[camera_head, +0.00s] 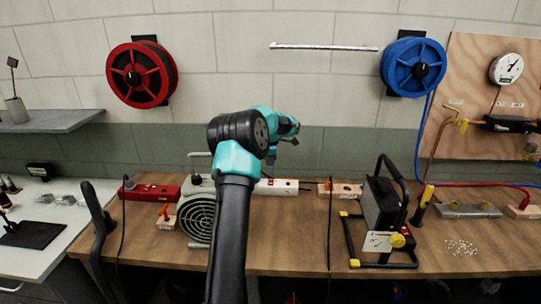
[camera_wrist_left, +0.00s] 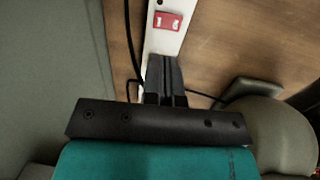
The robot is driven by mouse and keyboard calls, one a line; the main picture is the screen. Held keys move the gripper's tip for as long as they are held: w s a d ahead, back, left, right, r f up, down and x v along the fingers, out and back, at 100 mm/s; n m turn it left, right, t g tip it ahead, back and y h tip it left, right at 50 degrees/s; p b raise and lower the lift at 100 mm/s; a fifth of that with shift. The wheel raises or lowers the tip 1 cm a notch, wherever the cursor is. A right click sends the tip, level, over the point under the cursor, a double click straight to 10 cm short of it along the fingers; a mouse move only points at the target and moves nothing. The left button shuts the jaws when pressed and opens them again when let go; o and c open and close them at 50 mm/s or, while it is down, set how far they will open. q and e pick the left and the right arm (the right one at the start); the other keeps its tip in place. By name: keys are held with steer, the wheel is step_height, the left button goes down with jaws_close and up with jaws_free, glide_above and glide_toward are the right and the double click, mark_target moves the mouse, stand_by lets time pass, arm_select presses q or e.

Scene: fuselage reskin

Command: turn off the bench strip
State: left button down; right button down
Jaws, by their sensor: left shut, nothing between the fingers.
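The bench strip (camera_head: 277,187) is a white bar lying on the wooden bench, partly behind my left arm in the head view. In the left wrist view the white strip (camera_wrist_left: 158,43) runs up from the fingertips. A red rocker switch (camera_wrist_left: 167,21) with white marks sits on it, a little beyond the tips. Its on or off position is too small to tell. My left gripper (camera_wrist_left: 162,62) is shut and empty, its fingertips over the strip; contact cannot be told. My right gripper is not in view.
A red bar (camera_head: 150,192) lies at the left on the bench. A round-grilled fan heater (camera_head: 198,218) stands just left of my arm. A black work lamp (camera_head: 381,207) on a frame stands to the right. Dark cables run beside the strip. The bench front between heater and lamp is clear.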

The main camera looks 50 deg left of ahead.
mark_target(270, 180)
arm_select(q)
steer(key=f, duration=0.8)
steer(key=shift+w+a+f, duration=0.15)
steer(key=shift+w+a, duration=0.15)
steer(key=shift+a, duration=0.1)
